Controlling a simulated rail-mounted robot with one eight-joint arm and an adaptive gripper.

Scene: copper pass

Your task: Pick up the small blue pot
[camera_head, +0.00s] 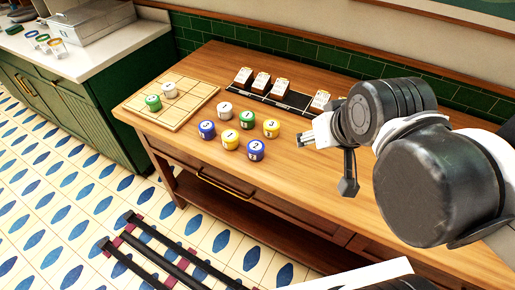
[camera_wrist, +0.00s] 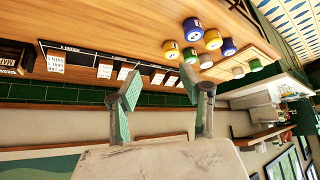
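Two blue pots stand on the wooden table: one at the left of the loose group (camera_head: 206,129), one at its front right (camera_head: 256,151). In the wrist view two blue pots also show, one at the top (camera_wrist: 193,30) and one farther right (camera_wrist: 228,47). My gripper (camera_head: 326,160) is right of the group, above the table and apart from every pot. In the wrist view its fingers (camera_wrist: 163,105) are spread with nothing between them.
Yellow pots (camera_head: 230,140) (camera_head: 271,129), a green pot (camera_head: 247,119) and a white pot (camera_head: 224,111) stand close around the blue ones. A gridded board (camera_head: 190,108) at left bears a green and a white pot. A dark card rack (camera_head: 285,97) lies behind.

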